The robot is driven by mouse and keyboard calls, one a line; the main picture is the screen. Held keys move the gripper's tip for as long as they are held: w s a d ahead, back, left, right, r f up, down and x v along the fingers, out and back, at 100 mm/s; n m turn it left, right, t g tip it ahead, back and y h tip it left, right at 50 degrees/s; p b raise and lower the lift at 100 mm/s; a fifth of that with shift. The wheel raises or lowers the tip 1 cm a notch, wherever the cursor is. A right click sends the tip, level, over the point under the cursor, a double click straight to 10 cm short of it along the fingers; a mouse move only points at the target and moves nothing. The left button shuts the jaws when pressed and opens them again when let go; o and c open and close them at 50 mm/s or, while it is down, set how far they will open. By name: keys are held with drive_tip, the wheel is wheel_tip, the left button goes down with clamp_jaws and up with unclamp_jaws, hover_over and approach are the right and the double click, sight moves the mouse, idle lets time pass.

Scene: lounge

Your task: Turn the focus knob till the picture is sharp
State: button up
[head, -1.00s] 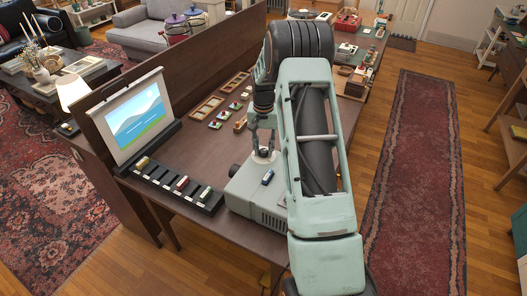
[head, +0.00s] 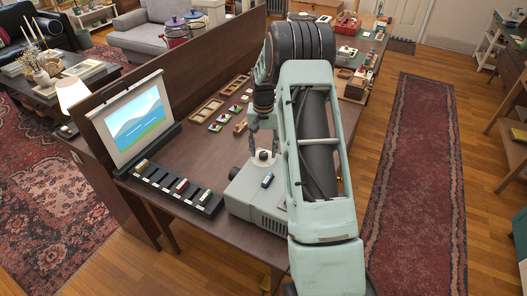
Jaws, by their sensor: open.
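The projector (head: 258,205) is a grey box on the brown table, under my arm. A pale round base with a dark knob (head: 263,155) sits on its top near the back. My gripper (head: 263,146) points down at this knob with its fingers apart, one to each side; whether they touch it I cannot tell. The small screen (head: 132,118) stands at the table's left end. Its picture shows a grey-blue hill, pale sky, blue water and green ground, with fairly clear edges; fine sharpness is too small to judge.
A black rack (head: 178,187) with several small slide-like pieces lies before the screen. Wooden frames (head: 207,110) and small coloured items lie behind. A tall brown panel (head: 190,60) borders the table's far side.

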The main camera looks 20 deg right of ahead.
sight(264, 154)
wheel_tip(264, 154, up, 11)
drive_tip(key=shift+r, duration=0.15)
idle(0.5)
